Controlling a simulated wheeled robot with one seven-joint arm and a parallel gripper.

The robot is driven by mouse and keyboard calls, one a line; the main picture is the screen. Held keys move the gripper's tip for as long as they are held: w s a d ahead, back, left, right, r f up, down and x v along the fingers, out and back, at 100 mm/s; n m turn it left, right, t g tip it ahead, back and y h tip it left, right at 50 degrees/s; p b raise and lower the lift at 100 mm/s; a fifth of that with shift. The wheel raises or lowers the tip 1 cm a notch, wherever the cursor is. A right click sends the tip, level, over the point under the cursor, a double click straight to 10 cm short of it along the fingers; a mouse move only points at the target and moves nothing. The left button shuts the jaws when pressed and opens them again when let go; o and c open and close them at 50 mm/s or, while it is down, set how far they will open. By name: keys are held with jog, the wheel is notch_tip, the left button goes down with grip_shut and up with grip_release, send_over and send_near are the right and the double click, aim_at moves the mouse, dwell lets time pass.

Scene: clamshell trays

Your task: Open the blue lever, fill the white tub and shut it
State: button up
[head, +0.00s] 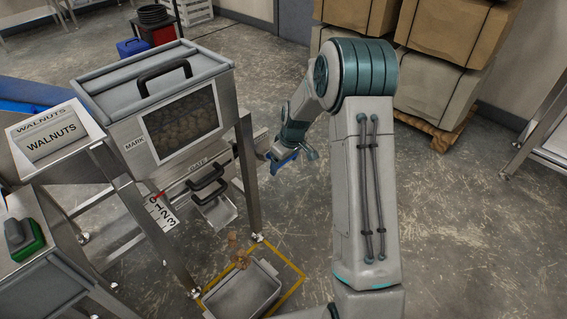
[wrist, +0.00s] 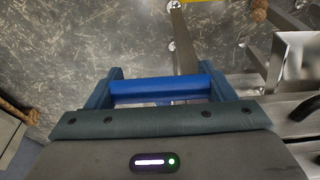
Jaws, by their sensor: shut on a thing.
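My gripper (head: 281,154) is shut on the blue lever (head: 284,163) at the right side of the walnut hopper. In the wrist view the lever's blue bar (wrist: 160,89) lies across between my two fingers. The white tub (head: 274,270) stands on the floor below the metal spout (head: 216,211), inside a yellow outline. A cluster of brown walnuts (head: 238,252) hangs in the air between spout and tub, seemingly falling. Brown walnuts (wrist: 257,10) also show at the top of the wrist view. The tub's inside is only partly visible; its fill level is hard to tell.
The hopper (head: 180,112) has a window showing walnuts and a black-handled lid. A 1-2-3 scale (head: 160,210) with a red pointer is beside the spout. A side bench with a green-and-grey object (head: 24,238) is at left. Wrapped boxes (head: 435,85) stand behind.

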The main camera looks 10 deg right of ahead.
notch_tip(320, 180, down, 7)
jog(key=t+y+b, duration=0.1)
jog(key=b, duration=0.4)
jog(key=shift+a, duration=0.15)
jog(key=shift+w, duration=0.2)
jog(key=shift+a+r, duration=0.1)
dwell(0.4)
jog(key=o, duration=1.4)
jog(key=shift+a, duration=0.1)
jog(key=p+v, duration=0.4)
jog(key=v, duration=0.9)
jog(key=shift+s+d+r+p, duration=0.25)
jog(key=shift+s+d+p, duration=0.05)
jog(key=shift+s+p, duration=0.1)
